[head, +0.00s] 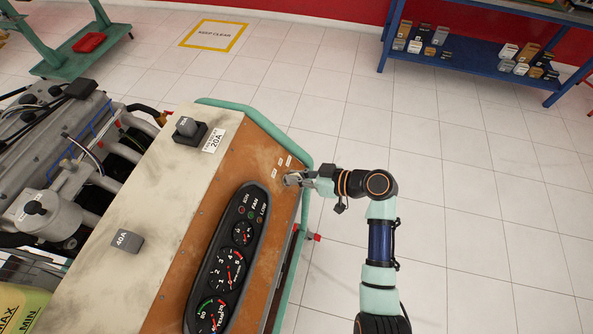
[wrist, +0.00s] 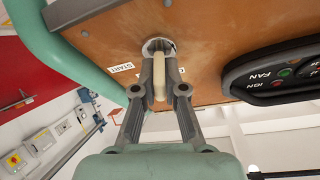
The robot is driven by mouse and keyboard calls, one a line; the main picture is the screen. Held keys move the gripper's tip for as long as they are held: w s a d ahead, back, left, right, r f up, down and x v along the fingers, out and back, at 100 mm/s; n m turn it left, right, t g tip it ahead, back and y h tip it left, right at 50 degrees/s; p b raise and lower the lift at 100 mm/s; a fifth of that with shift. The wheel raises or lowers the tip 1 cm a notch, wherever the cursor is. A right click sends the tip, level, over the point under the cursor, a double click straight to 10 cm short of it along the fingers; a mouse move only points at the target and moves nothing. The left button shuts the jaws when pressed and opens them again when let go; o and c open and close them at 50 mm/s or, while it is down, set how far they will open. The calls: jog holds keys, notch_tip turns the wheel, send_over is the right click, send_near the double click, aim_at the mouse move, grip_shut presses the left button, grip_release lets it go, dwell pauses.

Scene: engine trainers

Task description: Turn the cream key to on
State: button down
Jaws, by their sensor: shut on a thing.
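The cream key (wrist: 159,78) sits in a round metal switch collar (wrist: 158,46) on the brown panel (wrist: 105,35) in the wrist view. Its flat bow stands between the two fingers of my gripper (wrist: 160,84), which are closed on its sides. A START label (wrist: 121,67) is left of the collar. Another label to the right is mostly hidden by a finger. In the head view my gripper (head: 291,180) is at the panel's right edge, beside small white labels (head: 282,165), and it hides the key.
A black gauge cluster (head: 228,262) with FAN and IGN lamps lies left of my gripper. A green tube frame (head: 275,130) edges the panel. A 20A block (head: 186,128) and a 40A block (head: 127,240) are on the cream top. The floor to the right is clear.

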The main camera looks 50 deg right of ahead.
jog(key=m+p, duration=0.1)
jog(key=m+h+p, duration=0.1)
jog(key=m+p, duration=0.1)
jog(key=shift+r, duration=0.25)
jog(key=shift+f+m+h+p, duration=0.15)
jog(key=shift+m+h+p, duration=0.15)
jog(key=shift+m+p, duration=0.65)
jog(key=shift+f, duration=0.1)
jog(key=c, duration=1.2)
grip_release()
jog(key=shift+c, duration=0.2)
jog(key=v, duration=1.2)
